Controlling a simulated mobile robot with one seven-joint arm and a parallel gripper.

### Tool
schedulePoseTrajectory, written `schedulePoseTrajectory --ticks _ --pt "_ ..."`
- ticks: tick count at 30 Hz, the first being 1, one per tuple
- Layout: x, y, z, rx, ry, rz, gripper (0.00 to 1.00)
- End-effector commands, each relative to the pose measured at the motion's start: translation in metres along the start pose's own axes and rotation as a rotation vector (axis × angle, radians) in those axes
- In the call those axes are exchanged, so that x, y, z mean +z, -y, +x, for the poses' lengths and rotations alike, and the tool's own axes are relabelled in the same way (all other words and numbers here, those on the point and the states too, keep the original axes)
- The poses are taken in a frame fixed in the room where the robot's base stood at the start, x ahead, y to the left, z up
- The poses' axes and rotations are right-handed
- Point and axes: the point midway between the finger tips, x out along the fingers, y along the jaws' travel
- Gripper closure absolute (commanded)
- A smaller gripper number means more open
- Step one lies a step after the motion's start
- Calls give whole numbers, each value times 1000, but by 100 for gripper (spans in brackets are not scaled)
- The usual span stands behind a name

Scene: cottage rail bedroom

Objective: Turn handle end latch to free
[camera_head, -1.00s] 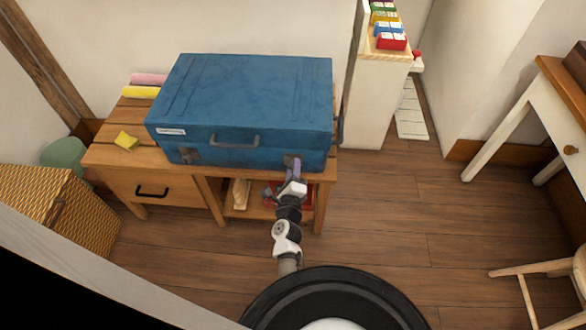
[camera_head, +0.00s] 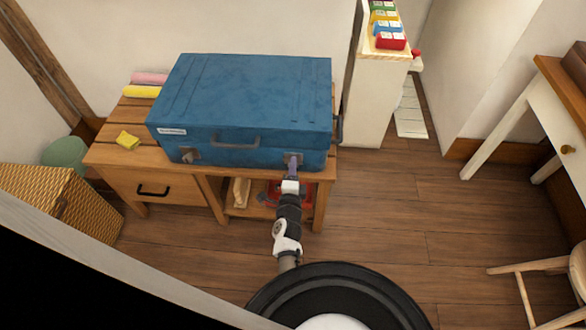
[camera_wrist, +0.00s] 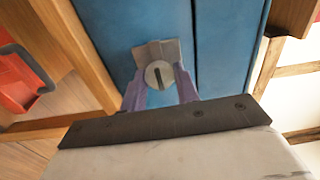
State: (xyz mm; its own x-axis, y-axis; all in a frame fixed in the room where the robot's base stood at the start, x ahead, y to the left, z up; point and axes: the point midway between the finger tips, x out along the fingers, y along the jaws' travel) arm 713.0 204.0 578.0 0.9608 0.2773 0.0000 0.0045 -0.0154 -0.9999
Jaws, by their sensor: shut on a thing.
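A blue trunk (camera_head: 245,95) lies shut on a wooden bench, with a grey handle (camera_head: 235,141) in the middle of its front. One metal latch (camera_head: 190,156) is on the front left of the handle; a second latch (camera_head: 293,159) is on the right. My gripper (camera_head: 292,170) is at the right latch. In the wrist view, my gripper's purple fingers (camera_wrist: 161,92) are shut on either side of the latch's round slotted knob (camera_wrist: 159,75). The knob sits before a metal plate (camera_wrist: 157,50) on the blue face; its slot looks nearly upright in the picture.
The wooden bench (camera_head: 160,190) has a drawer and an open shelf with a red item (camera_head: 291,192). A yellow sponge (camera_head: 128,140) and rolls lie on its left. A wicker box (camera_head: 62,210) stands left.

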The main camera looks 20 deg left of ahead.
Motion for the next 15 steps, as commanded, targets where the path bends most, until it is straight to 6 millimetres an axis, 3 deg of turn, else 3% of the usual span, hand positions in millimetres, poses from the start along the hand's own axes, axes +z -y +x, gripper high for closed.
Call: schedulePoseTrajectory --ticks 8,9,13,15 --pt "0 3 1 -5 1 -1 92" --pt "0 3 1 -5 1 -1 66" --pt "0 2 1 -4 1 0 49" --pt "0 2 1 -3 1 0 48"
